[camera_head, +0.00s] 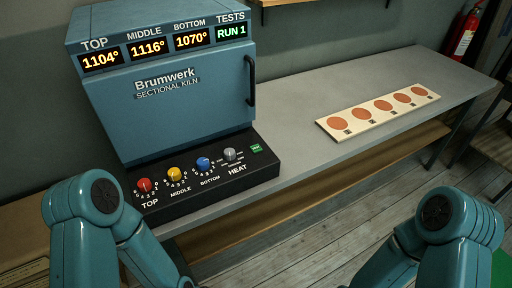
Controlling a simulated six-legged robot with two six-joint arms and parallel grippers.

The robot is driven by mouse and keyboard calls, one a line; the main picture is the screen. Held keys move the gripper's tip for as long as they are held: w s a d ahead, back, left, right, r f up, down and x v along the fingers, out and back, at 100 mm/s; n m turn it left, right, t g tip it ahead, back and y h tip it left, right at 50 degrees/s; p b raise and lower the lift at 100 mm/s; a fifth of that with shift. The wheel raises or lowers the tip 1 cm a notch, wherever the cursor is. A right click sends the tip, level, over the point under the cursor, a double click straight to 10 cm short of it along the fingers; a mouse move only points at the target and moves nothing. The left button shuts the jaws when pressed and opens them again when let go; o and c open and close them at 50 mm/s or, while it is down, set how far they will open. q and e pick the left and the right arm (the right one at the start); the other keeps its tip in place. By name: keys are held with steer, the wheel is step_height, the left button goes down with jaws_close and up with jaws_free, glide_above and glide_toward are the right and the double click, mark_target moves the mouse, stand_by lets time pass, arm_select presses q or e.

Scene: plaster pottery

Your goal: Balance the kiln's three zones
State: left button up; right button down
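The blue Brumwerk sectional kiln (180,112) stands at the left of the bench with its door shut. Its top display (101,60) reads 1104°, the middle display (148,48) 1116° and the bottom display (191,40) 1070°. The tests display (231,32) reads RUN 1. On the black front panel are a red TOP knob (144,185), a yellow MIDDLE knob (174,174), a blue BOTTOM knob (204,164) and a grey HEAT knob (230,154). A small green button (256,148) is right of HEAT. Only arm links show; neither gripper is in view.
A pale strip (378,112) with several orange-brown discs lies on the grey bench (300,99), right of the kiln. The bench around the strip is clear. A red fire extinguisher (466,34) hangs at the far right. The kiln's door handle (251,80) sticks out on its right.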

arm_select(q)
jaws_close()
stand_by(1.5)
